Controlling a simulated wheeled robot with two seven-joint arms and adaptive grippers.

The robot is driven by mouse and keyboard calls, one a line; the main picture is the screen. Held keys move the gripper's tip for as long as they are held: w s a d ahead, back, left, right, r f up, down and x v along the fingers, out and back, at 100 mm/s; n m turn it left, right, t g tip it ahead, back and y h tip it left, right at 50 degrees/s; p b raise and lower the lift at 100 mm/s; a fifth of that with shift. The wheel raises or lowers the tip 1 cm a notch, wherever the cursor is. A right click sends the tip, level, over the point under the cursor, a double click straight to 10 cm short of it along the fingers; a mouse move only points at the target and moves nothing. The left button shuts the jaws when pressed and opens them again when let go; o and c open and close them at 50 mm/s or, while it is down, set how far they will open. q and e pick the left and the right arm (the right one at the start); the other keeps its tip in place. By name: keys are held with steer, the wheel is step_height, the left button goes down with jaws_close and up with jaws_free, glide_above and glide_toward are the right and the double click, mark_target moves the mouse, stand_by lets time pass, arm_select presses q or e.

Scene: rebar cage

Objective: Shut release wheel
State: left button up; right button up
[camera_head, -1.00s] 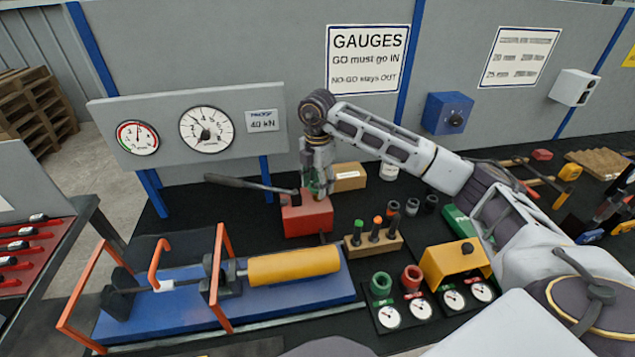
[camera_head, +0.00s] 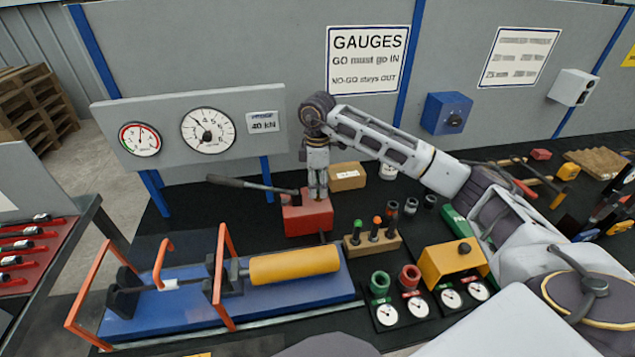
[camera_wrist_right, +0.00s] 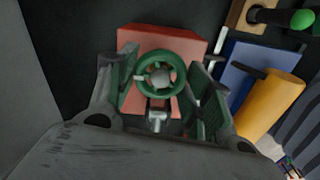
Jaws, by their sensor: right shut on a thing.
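The release wheel (camera_wrist_right: 160,75) is a green ring with a pale hub, seen in the right wrist view. It sits on a red pump block (camera_wrist_right: 133,42), which also shows in the head view (camera_head: 309,217). My right gripper (camera_head: 318,194) points straight down over the block. In the wrist view my right gripper (camera_wrist_right: 163,80) has a finger on each side of the wheel and is shut on it. In the head view the fingers hide the wheel. My left gripper is not in view.
A dark pump lever (camera_head: 248,185) reaches left from the block. A blue test bed with a yellow cylinder (camera_head: 295,264) lies in front. A plug rack (camera_head: 372,243) stands right of the block. A gauge panel (camera_head: 194,150) stands behind left, and a cardboard box (camera_head: 347,177) behind right.

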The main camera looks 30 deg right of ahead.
mark_target(318, 186)
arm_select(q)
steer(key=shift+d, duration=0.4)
arm_select(e)
steer(key=shift+m, duration=0.3)
steer(key=o, duration=0.7)
steer(key=shift+o, duration=1.7)
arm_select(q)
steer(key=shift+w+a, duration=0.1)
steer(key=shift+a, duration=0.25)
arm_select(e)
step_height(318, 186, up, 12)
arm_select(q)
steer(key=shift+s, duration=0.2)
